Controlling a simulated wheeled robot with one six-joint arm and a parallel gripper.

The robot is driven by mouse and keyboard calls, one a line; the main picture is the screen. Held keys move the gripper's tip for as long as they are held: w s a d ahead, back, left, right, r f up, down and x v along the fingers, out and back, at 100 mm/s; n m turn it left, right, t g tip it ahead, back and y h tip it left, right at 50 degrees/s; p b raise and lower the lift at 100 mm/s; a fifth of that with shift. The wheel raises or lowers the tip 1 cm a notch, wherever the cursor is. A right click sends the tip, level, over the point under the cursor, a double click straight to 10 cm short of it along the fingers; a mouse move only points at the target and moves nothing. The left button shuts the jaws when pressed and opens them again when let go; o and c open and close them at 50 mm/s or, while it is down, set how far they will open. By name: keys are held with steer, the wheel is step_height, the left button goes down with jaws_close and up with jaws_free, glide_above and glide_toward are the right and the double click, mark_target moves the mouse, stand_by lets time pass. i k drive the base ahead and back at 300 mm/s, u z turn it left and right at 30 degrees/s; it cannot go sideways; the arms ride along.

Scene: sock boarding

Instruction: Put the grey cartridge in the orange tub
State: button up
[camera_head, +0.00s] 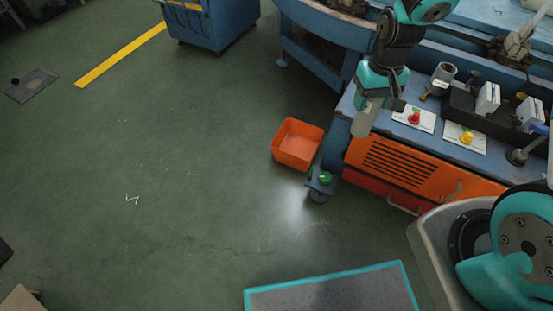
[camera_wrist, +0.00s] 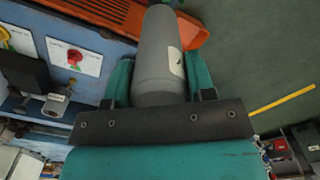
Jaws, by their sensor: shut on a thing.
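The grey cartridge (camera_head: 364,120) is a smooth cylinder hanging below my gripper (camera_head: 373,98) in the head view. In the wrist view the cartridge (camera_wrist: 152,55), with a pale label on its side, sits between the two teal fingers of my gripper (camera_wrist: 160,80), which is shut on it. The orange tub (camera_head: 292,153) stands on the green floor left of the bench and looks empty. My gripper and the cartridge are to the right of the tub and higher, by the bench's left end.
The blue bench with an orange vented front (camera_head: 405,168) is close to the cartridge. Floor left of the tub is clear.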

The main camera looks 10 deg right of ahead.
mark_target(296, 150)
steer(key=u, duration=0.8)
steer(key=k, duration=1.1)
steer(key=u, duration=0.8)
steer(key=i, duration=0.95)
steer(key=z, duration=0.9)
steer(key=i, duration=1.3)
steer(key=z, duration=0.8)
